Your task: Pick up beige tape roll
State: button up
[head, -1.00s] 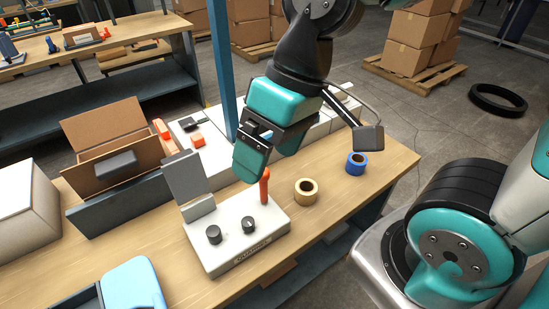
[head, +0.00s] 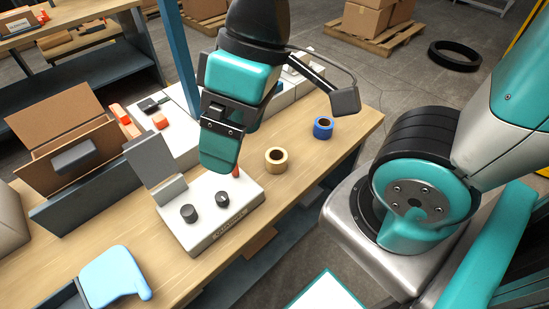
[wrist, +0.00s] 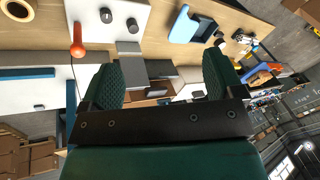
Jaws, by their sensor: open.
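The beige tape roll (head: 276,160) lies flat on the wooden bench, to the right of the control box, with its hole facing up. Part of it also shows in the wrist view (wrist: 18,10), at the top left corner. My gripper (head: 236,140) is above the bench, up and left of the roll in the head view, and hides part of the control box's red lever. In the wrist view my gripper (wrist: 162,75) has its two green fingers wide apart with nothing held between them.
The control box (head: 205,215) with two black knobs and a red lever (wrist: 77,40) stands close to the roll. A blue tape roll (head: 323,127) lies further right. An open cardboard box (head: 65,145) is at the left. Bare bench surrounds the beige roll's right side.

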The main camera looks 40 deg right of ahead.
aim_at(276, 158)
jog(key=z, duration=1.9)
jog(key=k, duration=0.95)
jog(key=u, duration=1.35)
jog(key=i, duration=0.5)
jog(key=u, duration=0.05)
